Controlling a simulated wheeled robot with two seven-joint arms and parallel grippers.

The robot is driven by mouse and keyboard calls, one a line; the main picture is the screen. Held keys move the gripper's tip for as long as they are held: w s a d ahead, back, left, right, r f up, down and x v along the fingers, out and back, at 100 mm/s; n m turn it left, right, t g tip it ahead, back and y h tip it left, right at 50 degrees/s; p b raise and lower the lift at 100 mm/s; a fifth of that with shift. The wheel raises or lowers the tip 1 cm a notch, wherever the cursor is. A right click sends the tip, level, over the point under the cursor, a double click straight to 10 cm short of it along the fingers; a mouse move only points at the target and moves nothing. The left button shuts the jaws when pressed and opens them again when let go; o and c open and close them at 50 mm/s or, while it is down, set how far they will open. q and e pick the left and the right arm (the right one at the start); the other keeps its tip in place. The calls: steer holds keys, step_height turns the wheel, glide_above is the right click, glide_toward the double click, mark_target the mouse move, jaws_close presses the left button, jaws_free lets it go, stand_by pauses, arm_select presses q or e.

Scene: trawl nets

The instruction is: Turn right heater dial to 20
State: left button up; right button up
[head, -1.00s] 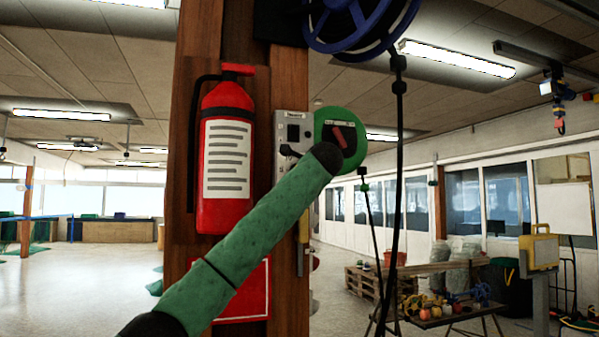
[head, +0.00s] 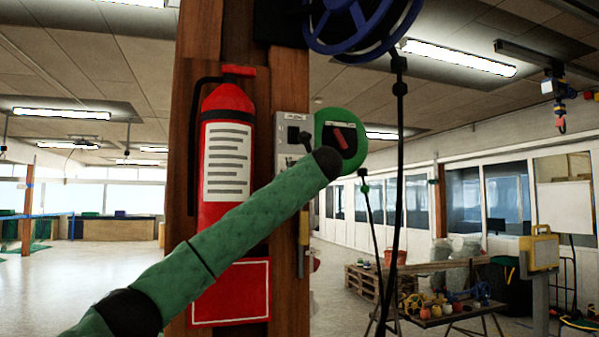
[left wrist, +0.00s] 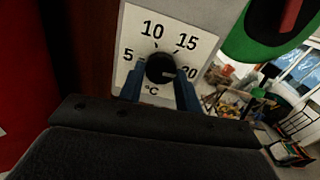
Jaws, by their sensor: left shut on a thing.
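The heater dial's black round knob (left wrist: 160,68) sits on a white panel (left wrist: 130,28) marked 5, 10, 15, 20 and °C. A small light mark on the knob seems to face right, towards the 20, but it is too small to be sure. My left gripper (left wrist: 160,88) has its blue fingers on either side of the knob and is shut on it. In the head view a grey box (head: 282,128) is on the wooden post, with my left gripper (head: 304,136) in front, small and dark. My right gripper is not in view.
A red fire extinguisher (head: 226,100) hangs left of the box. A green round case with a red lever (head: 344,137) is close on the right. A blue reel (head: 350,22) and hanging black cables (head: 399,150) are above and right. Open floor lies left.

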arm_select(q)
steer(key=shift+f+m, duration=0.1)
steer(key=shift+m, duration=0.5)
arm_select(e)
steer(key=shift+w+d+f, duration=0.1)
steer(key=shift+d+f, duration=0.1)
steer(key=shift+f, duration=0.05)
arm_select(q)
steer(key=o, duration=0.8)
steer(key=shift+o, duration=0.8)
steer(key=b+v, duration=0.3)
steer(key=v, duration=0.4)
steer(key=shift+s+d+b, duration=0.15)
steer(key=shift+s+b, duration=0.1)
steer(key=shift+b, duration=0.1)
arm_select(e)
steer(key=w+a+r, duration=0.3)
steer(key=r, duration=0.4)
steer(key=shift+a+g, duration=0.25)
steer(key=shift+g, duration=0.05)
